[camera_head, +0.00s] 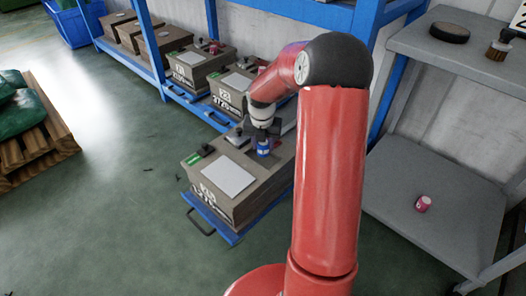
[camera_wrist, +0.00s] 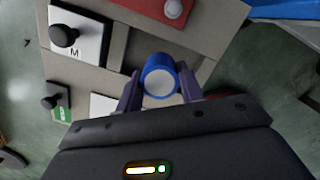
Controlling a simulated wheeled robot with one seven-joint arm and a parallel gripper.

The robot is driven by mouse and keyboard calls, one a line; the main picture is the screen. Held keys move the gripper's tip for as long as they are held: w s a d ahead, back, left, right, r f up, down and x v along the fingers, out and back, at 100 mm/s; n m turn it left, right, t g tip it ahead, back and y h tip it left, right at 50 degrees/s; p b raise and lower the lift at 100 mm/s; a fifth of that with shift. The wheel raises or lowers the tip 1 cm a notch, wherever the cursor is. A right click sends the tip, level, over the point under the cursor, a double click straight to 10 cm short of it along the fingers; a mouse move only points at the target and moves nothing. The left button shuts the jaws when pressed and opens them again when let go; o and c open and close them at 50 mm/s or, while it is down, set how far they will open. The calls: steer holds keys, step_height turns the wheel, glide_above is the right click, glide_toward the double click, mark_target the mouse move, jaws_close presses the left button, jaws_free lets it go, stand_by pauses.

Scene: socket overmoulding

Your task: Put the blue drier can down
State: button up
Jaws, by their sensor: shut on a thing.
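The blue drier can (camera_head: 263,147) is in my gripper (camera_head: 262,132), over the right part of a brown-grey box (camera_head: 218,205) in the head view. In the wrist view the can (camera_wrist: 160,80) sits between the two fingers of my gripper (camera_wrist: 158,90), its pale round end facing the camera. The fingers are shut on it from both sides. The box top (camera_wrist: 118,50) lies behind the can. I cannot tell whether the can touches the box.
The box sits on a blue tray with a handle (camera_head: 200,222). Similar boxes (camera_head: 200,65) stand on a blue rack behind. A grey shelf (camera_head: 425,170) at right holds a small pink can (camera_head: 423,203). A pallet with green sacks (camera_head: 30,130) is at left.

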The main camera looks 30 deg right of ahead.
mark_target(263, 150)
steer(key=shift+f, duration=1.55)
steer(key=o, duration=1)
steer(key=shift+f, duration=0.15)
